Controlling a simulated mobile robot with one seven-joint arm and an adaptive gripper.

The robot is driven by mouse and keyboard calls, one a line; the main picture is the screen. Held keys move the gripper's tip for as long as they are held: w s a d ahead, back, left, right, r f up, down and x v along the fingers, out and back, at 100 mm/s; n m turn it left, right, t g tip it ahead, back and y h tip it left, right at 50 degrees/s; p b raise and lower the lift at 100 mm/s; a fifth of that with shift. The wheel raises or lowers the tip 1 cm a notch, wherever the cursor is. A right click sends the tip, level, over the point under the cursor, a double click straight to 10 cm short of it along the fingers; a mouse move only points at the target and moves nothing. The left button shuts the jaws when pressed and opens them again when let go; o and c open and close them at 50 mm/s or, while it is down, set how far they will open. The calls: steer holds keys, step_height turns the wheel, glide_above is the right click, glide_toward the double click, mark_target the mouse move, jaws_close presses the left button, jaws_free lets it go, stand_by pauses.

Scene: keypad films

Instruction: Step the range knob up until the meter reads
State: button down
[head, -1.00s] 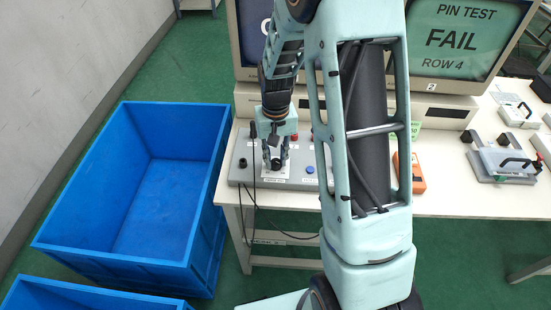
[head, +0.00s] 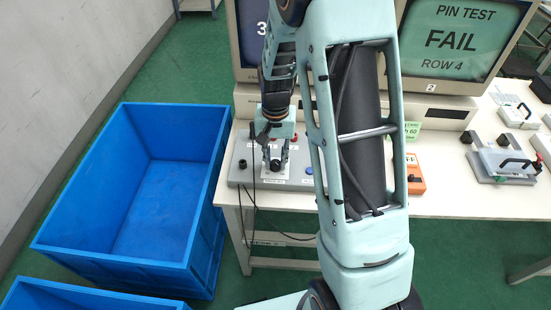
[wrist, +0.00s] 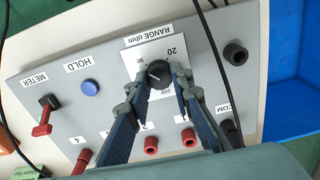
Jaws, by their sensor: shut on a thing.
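The range knob (wrist: 155,74) is a black round knob on a white plate labelled "RANGE ohm" (wrist: 150,45) on a grey panel. The marking 20 is readable on the plate; smaller numbers there are hard to read. My gripper (wrist: 160,78) has both fingers closed around the knob in the wrist view. In the head view my gripper (head: 275,160) reaches down onto the panel (head: 240,175) from above. The orange handheld unit (head: 413,175) lies right of my arm. A screen (head: 250,35) behind my arm shows a 3, the rest hidden.
The panel also bears a blue HOLD button (wrist: 90,88), a red METER switch (wrist: 44,121), several red sockets and black sockets. A black cable crosses beside it. A blue bin (head: 135,190) stands left of the table. Another screen (head: 455,40) reads "PIN TEST FAIL ROW 4".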

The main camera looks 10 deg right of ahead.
mark_target(276, 162)
steer(key=c, duration=1.7)
jaws_free()
step_height(276, 162, up, 12)
